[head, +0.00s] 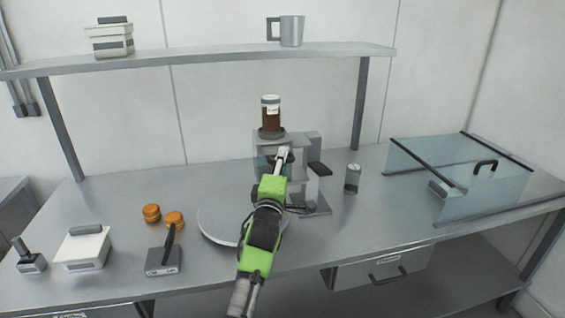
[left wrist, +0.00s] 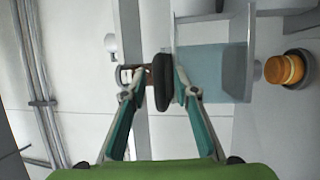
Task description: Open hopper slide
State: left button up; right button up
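An orange round (left wrist: 285,70) sits in a dark ring under the chamber. My right gripper is not in view.
Two orange rounds (head: 152,213) lie left of a pale plate (head: 216,226), partly behind my arm. A dark-handled block (head: 163,261) and a white box (head: 83,248) stand front left. A small jar (head: 352,178) and a glass enclosure (head: 475,200) are at right. A shelf (head: 200,60) runs above.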

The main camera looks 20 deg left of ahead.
pick_arm(q)
jog(key=v, duration=0.7)
jog(key=shift+s, duration=0.15)
